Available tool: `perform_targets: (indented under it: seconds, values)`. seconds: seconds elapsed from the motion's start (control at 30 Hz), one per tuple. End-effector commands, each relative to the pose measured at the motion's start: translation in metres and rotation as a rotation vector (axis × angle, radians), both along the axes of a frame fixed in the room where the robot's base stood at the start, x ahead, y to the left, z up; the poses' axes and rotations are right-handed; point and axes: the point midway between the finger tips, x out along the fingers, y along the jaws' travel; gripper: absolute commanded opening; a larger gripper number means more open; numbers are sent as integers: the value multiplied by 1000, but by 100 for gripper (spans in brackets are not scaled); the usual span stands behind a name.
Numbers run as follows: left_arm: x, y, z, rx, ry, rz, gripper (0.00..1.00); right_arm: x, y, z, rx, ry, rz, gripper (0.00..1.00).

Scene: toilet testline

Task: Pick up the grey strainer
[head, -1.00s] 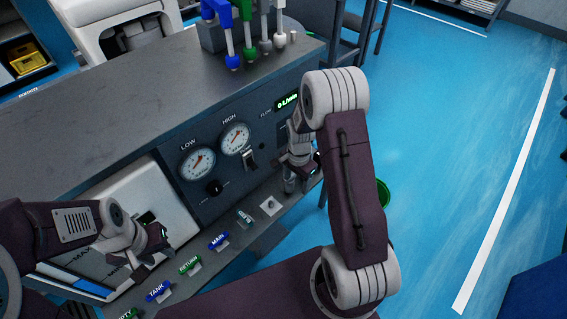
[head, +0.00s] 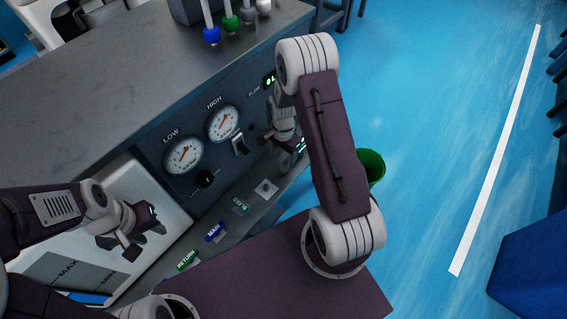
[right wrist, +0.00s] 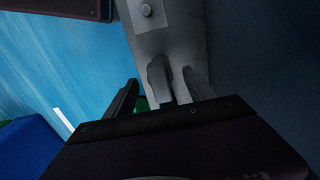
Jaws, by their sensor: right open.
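My right gripper (head: 290,160) is low at the right end of the bench's front ledge, partly hidden by my right arm. In the right wrist view its jaws (right wrist: 161,84) are open, one finger on each side of a narrow grey piece (right wrist: 158,72) on the ledge. This piece may be the grey strainer; its lower end is hidden by the gripper. I cannot pick out the strainer in the head view. My left gripper (head: 140,237) hangs in front of the white tank at the lower left, its fingers apart and empty.
The ledge (head: 225,245) carries labels and a small plate with a knob (head: 266,188). Above are two gauges (head: 184,156) and a switch (head: 240,144). A green bucket (head: 372,166) stands on the floor.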

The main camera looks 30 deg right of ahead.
Motion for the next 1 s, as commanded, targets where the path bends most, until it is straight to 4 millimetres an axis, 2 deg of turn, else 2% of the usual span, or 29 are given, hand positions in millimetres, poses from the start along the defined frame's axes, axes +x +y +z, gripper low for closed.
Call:
perform_targets:
  seconds: [0.03, 0.13, 0.37, 0.5, 0.6, 0.87, 1.0]
  values:
    - [0, 0, -13, 0, 0, 0, 36, 0, -1, -17, 0, 2, -1, 64]
    - [0, 0, -20, 0, 0, 0, 36, -1, -1, -34, 1, 4, 0, 64]
    - [0, 0, -17, 0, 0, 0, 36, 0, -1, -34, 0, 0, 0, 64]
    - [0, 0, -17, 0, 0, 0, 36, 0, -1, -34, 0, 1, 0, 25]
    - [0, 0, -17, 0, 0, 0, 36, 0, -1, -34, 0, 1, 0, 0]
    - [0, 0, -16, 0, 0, 0, 36, 0, -1, -32, 0, 0, 0, 0]
    - [0, 0, -8, 0, 0, 0, 36, 0, -1, -18, 0, 0, 0, 0]
